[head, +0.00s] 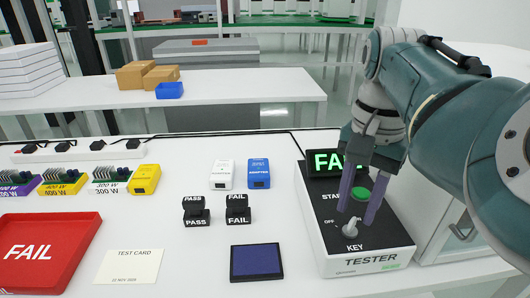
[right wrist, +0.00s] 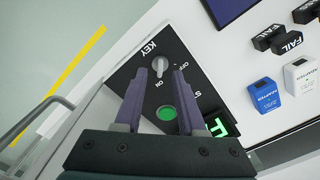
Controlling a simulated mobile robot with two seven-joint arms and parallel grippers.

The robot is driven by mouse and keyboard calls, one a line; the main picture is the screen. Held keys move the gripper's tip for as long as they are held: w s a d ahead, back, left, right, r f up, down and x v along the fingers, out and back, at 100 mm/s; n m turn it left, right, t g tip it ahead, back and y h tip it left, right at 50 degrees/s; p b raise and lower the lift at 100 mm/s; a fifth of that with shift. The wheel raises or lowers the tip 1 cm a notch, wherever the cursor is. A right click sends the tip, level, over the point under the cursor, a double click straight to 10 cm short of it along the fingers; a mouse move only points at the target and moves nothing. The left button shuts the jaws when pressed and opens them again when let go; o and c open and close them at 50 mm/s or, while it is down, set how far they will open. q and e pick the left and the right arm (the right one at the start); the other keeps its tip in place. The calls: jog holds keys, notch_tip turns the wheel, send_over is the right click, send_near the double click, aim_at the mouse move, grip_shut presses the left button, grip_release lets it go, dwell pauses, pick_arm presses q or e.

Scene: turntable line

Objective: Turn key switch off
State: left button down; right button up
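The key switch (head: 351,227) is a small light-grey knob at the front of the black tester top, near the OFF and KEY labels. In the right wrist view the knob (right wrist: 159,64) shows between ON and OFF labels; I cannot tell its exact setting. The tester (head: 372,261) has a green start button (head: 360,194) and a display (head: 325,162) lit green with FAIL, partly hidden by my gripper. My right gripper (head: 358,214) points down over the tester. Its purple fingers (right wrist: 168,70) are apart, with tips close to the knob; contact is unclear. My left gripper is not in view.
A red FAIL tray (head: 70,255), test card (head: 129,266) and dark blue pad (head: 256,262) lie left of the tester. PASS stamp (head: 196,212), FAIL stamp (head: 237,210), white adapter (head: 222,174) and blue adapter (head: 258,173) stand behind. A grey-framed cabinet (head: 458,232) is close on the right.

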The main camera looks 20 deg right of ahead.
aim_at(351, 226)
jog(key=shift+f, duration=1.3)
grip_shut()
